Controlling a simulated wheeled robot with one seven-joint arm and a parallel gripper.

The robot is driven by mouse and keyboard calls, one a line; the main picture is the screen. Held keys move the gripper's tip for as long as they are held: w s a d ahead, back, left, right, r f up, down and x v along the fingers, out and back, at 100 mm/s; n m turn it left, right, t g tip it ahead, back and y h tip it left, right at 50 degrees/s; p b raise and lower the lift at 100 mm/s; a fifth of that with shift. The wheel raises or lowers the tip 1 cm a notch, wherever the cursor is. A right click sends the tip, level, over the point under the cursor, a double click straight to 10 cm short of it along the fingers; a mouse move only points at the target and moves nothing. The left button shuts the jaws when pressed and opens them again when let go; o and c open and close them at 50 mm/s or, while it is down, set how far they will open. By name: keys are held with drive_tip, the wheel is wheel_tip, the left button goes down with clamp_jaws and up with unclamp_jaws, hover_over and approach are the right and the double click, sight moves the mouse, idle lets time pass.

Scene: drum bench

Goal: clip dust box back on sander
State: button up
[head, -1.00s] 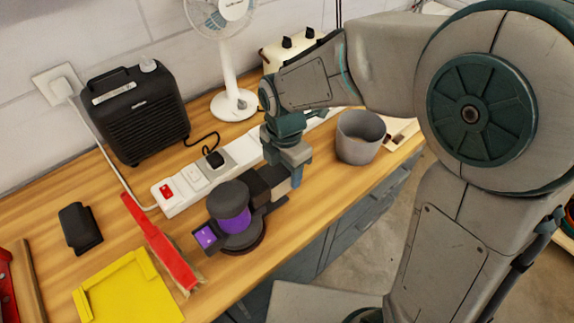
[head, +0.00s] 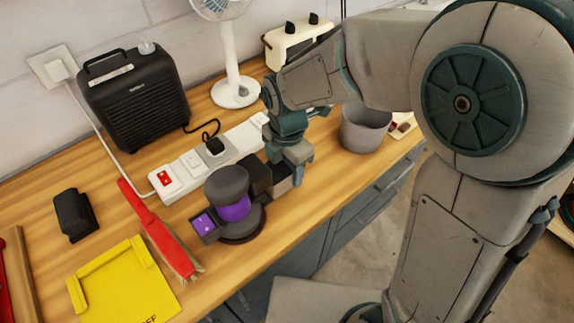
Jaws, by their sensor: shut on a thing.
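The sander (head: 234,206) stands on the wooden bench, dark grey with a purple band and a purple panel at its left. The dust box (head: 261,175) is a dark block with a paler brownish end, right beside the sander's right side. My gripper (head: 290,172) comes down over the box from behind and right and is shut on it. The box looks level and close against the sander. I cannot tell whether the two are joined, since the sander's body and the gripper hide the contact.
A white power strip (head: 180,180) runs behind the sander. A red brush (head: 160,232) and yellow dustpan (head: 125,283) lie left. A black block (head: 75,214), black heater (head: 135,100), white fan (head: 234,92), toaster (head: 290,46) and grey pot (head: 362,130) stand around. Bench front is clear.

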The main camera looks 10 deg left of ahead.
drive_tip(key=shift+s+a, duration=0.25)
drive_tip(key=shift+s, duration=0.05)
idle(0.7)
drive_tip(key=shift+f, duration=0.25)
idle(0.6)
drive_tip(key=o, duration=1)
drive_tip(key=shift+c, duration=0.2)
wheel_tip(320, 180, up, 14)
drive_tip(key=shift+f, duration=0.1)
drive_tip(key=s+d+f+m+t, duration=0.1)
drive_tip(key=s+d+m, duration=0.1)
drive_tip(key=d+m, duration=0.5)
drive_tip(key=s+d+f+m+t, duration=0.1)
drive_tip(key=s+d+f+m, duration=0.1)
drive_tip(key=d+m, duration=0.6)
drive_tip(key=s+d+f+m+t, duration=0.1)
drive_tip(key=s+d+m, duration=0.2)
drive_tip(key=d+m, duration=0.5)
drive_tip(key=m, duration=0.5)
drive_tip(key=shift+f, duration=0.35)
